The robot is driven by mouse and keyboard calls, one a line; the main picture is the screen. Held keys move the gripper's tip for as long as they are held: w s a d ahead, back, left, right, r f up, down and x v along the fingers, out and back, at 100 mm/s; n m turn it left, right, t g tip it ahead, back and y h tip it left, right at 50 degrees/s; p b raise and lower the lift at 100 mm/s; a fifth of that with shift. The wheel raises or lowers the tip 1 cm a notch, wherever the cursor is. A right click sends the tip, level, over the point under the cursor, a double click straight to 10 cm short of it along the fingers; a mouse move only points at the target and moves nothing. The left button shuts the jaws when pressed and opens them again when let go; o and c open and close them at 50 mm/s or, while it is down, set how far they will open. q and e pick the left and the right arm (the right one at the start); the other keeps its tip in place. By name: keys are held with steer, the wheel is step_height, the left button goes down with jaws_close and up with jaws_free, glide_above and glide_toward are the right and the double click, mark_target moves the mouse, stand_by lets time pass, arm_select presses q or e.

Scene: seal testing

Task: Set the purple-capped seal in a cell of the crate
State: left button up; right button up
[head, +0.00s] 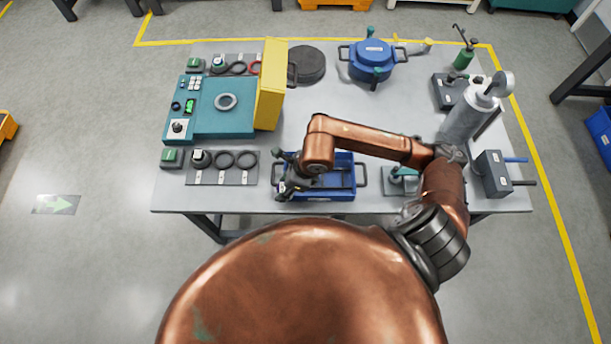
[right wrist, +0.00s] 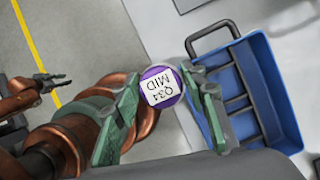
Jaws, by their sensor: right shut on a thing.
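The purple-capped seal (right wrist: 158,85) shows in the right wrist view, its cap bearing a white label that reads "Q34 MID". My right gripper (head: 286,186) is shut on it, with a green-padded finger on each side. In the head view the seal cannot be made out, and this gripper is at the left end of the blue crate (head: 330,198). The crate also shows at the right of the right wrist view (right wrist: 276,92), with dark dividers inside, and the seal is left of it in that picture. My left gripper (right wrist: 48,84) is small at the left of that view, its jaws unclear.
A grey pad with a dark knob and rings (head: 222,178) lies left of the crate. A teal machine (head: 222,120) with a yellow panel stands behind it. A small plate with a teal-handled tool (head: 402,188) is to the right.

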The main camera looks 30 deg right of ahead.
steer(key=w+d+f, duration=0.2)
steer(key=d, duration=0.1)
steer(key=w+d+f, duration=0.1)
steer(key=d+f, duration=0.2)
steer(key=d, duration=0.1)
steer(key=w+d+f+p, duration=0.1)
steer(key=w+d+f, duration=0.1)
steer(key=d+f, duration=0.1)
steer(key=shift+w+d+f, duration=0.15)
steer(key=shift+w+d, duration=0.05)
steer(key=shift+w, duration=0.1)
steer(key=shift+w+d+f, duration=0.15)
steer(key=shift+d+f, duration=0.1)
steer(key=shift+f, duration=0.15)
step_height(320, 180, down, 3)
steer(key=shift+p, duration=0.3)
steer(key=shift+d+f, duration=0.1)
steer(key=shift+f, duration=0.1)
steer(key=o, duration=1.5)
steer(key=v, duration=1.2)
steer(key=shift+b, duration=0.4)
